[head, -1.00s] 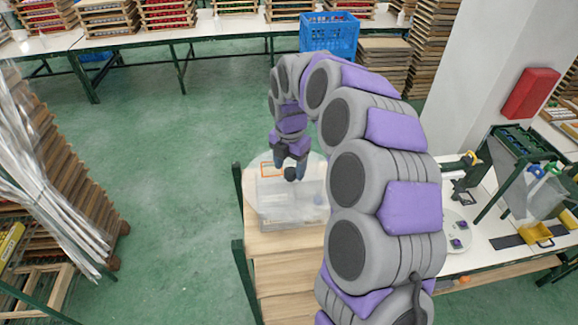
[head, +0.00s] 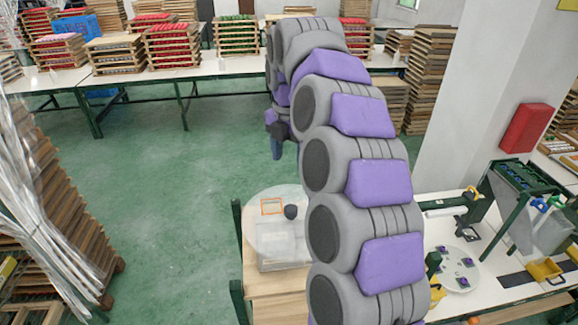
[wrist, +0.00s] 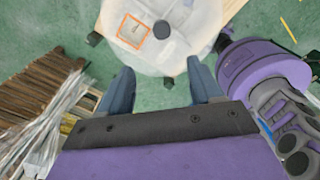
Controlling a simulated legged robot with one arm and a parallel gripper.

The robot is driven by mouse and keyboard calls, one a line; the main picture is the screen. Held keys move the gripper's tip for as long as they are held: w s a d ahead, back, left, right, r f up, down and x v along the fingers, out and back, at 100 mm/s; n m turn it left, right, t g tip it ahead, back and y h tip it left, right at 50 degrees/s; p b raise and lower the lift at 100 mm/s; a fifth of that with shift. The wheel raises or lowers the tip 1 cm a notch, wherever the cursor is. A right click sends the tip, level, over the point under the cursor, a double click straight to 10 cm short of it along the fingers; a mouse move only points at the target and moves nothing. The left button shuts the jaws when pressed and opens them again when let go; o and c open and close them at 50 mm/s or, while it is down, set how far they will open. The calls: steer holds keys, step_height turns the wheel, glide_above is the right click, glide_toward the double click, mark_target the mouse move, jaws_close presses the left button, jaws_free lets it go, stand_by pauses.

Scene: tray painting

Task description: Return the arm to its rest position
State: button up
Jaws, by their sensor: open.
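My arm, grey and purple, rises in a tall arch on the right of the head view. My gripper (head: 277,148) hangs from its far end, in the air over the green floor, beyond and above the small wooden table. In the wrist view my gripper (wrist: 162,90) shows two dark blue-grey fingers spread wide apart with nothing between them. Below it is a round clear disc (wrist: 185,50) on the table, with an orange square frame (wrist: 133,31) and a dark round knob (wrist: 161,29). The orange frame (head: 271,206) and knob (head: 291,212) also show in the head view.
A long white table (head: 212,66) with stacked wooden trays stands at the back. A white work table (head: 462,240) with fixtures is at the right, by a pillar with a red box (head: 527,127). Wooden racks (head: 75,225) stand at the left. Green floor between is clear.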

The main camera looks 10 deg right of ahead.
steer(key=shift+s+r, duration=0.1)
steer(key=shift+r, duration=0.45)
steer(key=shift+f, duration=0.1)
steer(key=s+f+m+g+b, duration=0.1)
steer(key=s+f+m+b, duration=0.8)
steer(key=s+f+m, duration=0.4)
steer(key=s+d+f+m+b, duration=0.1)
steer(key=s+f+m+b, duration=0.9)
steer(key=s+f, duration=1)
steer(key=s+m, duration=0.3)
steer(key=s, duration=0.3)
steer(key=shift+s+d+f+g, duration=0.15)
steer(key=shift+d+g, duration=0.15)
steer(key=shift+g, duration=0.1)
